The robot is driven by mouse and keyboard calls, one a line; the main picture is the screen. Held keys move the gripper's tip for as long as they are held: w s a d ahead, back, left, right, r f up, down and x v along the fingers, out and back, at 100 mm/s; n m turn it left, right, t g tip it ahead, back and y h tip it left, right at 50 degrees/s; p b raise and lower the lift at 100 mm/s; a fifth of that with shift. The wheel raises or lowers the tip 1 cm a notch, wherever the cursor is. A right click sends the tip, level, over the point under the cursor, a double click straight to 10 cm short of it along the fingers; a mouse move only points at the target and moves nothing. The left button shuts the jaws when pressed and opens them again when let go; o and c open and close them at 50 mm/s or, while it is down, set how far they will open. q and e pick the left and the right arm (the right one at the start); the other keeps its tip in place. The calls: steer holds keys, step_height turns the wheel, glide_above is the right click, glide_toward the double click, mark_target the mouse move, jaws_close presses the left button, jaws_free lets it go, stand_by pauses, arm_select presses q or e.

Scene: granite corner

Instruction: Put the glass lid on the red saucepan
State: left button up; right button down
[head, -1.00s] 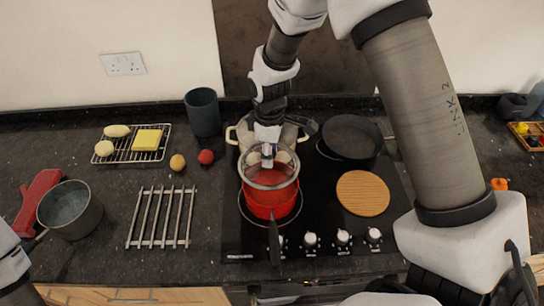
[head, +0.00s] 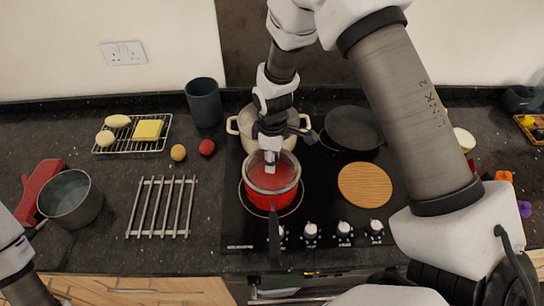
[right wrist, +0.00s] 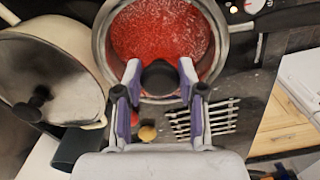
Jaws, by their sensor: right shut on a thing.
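The red saucepan (head: 268,198) stands on the front left of the black hob, its dark handle pointing toward me. The glass lid (right wrist: 101,48), with a metal rim and dark knob, lies level over the saucepan's mouth; red shows through it in the right wrist view. In the head view its rim lines up with the pan's rim; whether it rests fully on it I cannot tell. My right gripper (head: 270,160) points straight down above it, shut on the knob, which shows between the fingers in the right wrist view (right wrist: 160,78). Only part of my left arm shows, at the lower left.
A cream pot (head: 245,127) stands close behind the saucepan, and a black frying pan (head: 352,130) behind right. A round wooden board (head: 365,188) lies to the right. A metal trivet (head: 161,207) and a grey pot (head: 70,199) are on the left counter.

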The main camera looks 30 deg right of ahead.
steer(key=shift+a, duration=0.1)
steer(key=shift+f, duration=0.55)
stand_by(0.8)
steer(key=c, duration=0.6)
jaws_free()
steer(key=shift+o, duration=0.3)
steer(key=o, duration=0.4)
steer(key=shift+r, duration=0.1)
step_height(320, 180, up, 2)
steer(key=shift+r+p, duration=0.15)
steer(key=shift+p, duration=0.5)
steer(key=shift+r, duration=2.25)
